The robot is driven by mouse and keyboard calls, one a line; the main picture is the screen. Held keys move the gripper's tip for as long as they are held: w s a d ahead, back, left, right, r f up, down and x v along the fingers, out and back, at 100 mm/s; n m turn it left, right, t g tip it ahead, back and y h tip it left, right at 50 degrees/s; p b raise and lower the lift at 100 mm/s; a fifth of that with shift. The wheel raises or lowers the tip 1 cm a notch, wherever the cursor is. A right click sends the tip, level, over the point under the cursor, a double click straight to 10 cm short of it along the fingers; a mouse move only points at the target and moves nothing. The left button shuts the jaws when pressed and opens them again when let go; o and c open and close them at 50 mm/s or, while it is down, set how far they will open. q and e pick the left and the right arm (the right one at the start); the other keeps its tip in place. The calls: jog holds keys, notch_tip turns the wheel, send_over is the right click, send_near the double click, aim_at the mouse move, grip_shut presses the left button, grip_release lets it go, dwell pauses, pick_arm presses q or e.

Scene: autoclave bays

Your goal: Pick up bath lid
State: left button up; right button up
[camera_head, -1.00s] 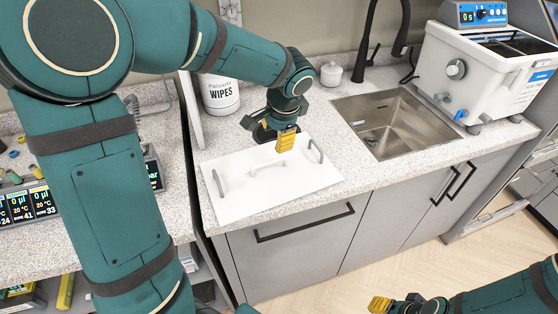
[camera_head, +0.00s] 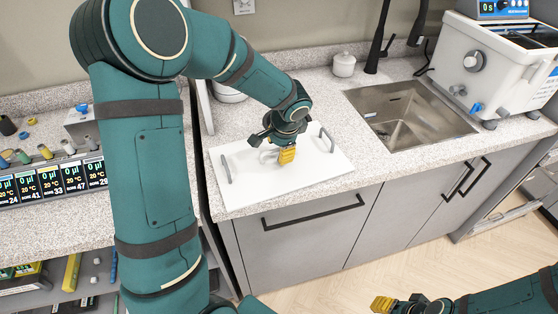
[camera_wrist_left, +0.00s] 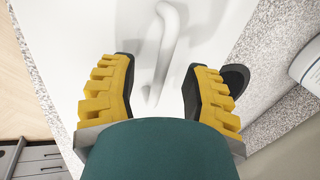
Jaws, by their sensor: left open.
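The bath lid (camera_head: 240,191) is a flat white panel lying on the speckled counter left of the sink. It has a grey handle near each end and a white handle (camera_wrist_left: 168,45) in its middle. My left gripper (camera_head: 277,156) is over the lid's middle, pointing down at it. In the left wrist view the fingers of my left gripper (camera_wrist_left: 158,85) are open, with the white handle between and just beyond them. I cannot tell whether they touch it. My right gripper (camera_head: 392,305) is low at the bottom right, away from the lid, and too small to read.
A steel sink (camera_head: 410,117) is right of the lid, with a black tap behind it. A white water bath (camera_head: 492,66) stands right of the sink. A white jar (camera_head: 344,65) stands behind. Pipette displays (camera_head: 50,182) fill the left counter.

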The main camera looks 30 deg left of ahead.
pick_arm(q)
jog(key=shift+x, duration=0.85)
jog(key=shift+r, duration=0.1)
grip_shut()
jog(key=shift+r, duration=0.1)
